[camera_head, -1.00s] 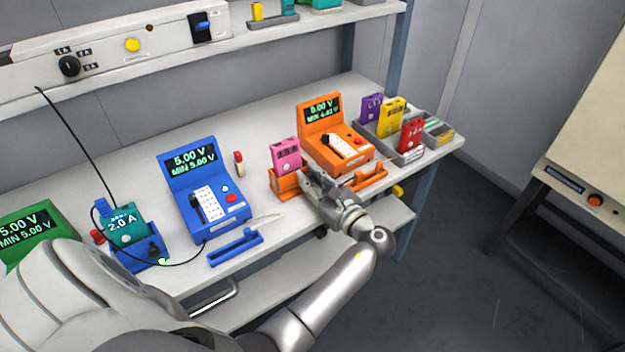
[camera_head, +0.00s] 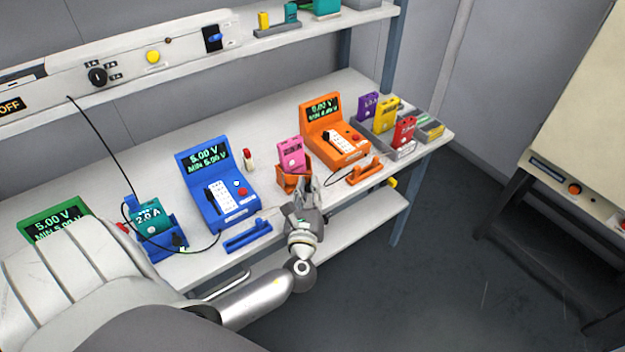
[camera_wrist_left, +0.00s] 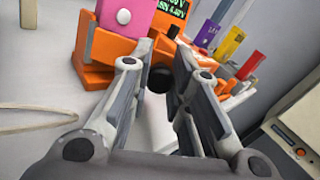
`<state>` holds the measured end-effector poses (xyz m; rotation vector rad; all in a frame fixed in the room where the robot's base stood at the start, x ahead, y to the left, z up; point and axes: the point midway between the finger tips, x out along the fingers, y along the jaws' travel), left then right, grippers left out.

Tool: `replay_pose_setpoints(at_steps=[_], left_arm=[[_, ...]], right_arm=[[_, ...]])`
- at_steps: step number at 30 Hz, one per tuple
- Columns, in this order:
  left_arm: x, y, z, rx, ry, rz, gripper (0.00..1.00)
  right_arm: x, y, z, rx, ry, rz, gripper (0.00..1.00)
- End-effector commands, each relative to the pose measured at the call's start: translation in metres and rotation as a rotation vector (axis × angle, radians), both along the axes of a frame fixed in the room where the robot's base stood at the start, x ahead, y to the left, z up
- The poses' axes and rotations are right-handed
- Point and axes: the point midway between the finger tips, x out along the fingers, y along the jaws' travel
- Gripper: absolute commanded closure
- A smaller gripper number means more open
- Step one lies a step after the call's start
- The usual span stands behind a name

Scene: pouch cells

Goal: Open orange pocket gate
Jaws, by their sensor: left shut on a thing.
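The orange pocket (camera_head: 287,183) stands on the bench left of the orange tester and holds a pink pouch cell (camera_head: 291,154). In the left wrist view the pink cell (camera_wrist_left: 125,18) and the orange pocket (camera_wrist_left: 112,48) lie just beyond my fingers. My left gripper (camera_head: 306,186) is at the pocket's right front side. In the left wrist view a round black knob (camera_wrist_left: 160,78) sits between the fingers of my left gripper (camera_wrist_left: 159,66), and they are shut on it. The gate's outline is partly hidden by the fingers. My right gripper is not in view.
The blue tester (camera_head: 214,190) and a teal cell (camera_head: 149,216) are left. Purple, yellow and red cells (camera_head: 404,130) stand far right. The bench front edge is close to my wrist.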

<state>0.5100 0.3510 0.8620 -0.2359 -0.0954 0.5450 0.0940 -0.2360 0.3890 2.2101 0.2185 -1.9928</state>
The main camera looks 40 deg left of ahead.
Motion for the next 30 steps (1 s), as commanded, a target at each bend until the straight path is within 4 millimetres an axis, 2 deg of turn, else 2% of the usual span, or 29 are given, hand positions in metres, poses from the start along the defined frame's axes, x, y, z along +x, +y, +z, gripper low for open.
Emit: replay_pose_setpoints(at_steps=[12,30], left_arm=[[-0.017,0.004,0.003,-0.001,-0.04,-0.229,1.0],[-0.02,0.006,0.007,-0.006,-0.051,-0.273,1.0]], right_arm=[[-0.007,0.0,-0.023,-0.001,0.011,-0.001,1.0],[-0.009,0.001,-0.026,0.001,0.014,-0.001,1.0]])
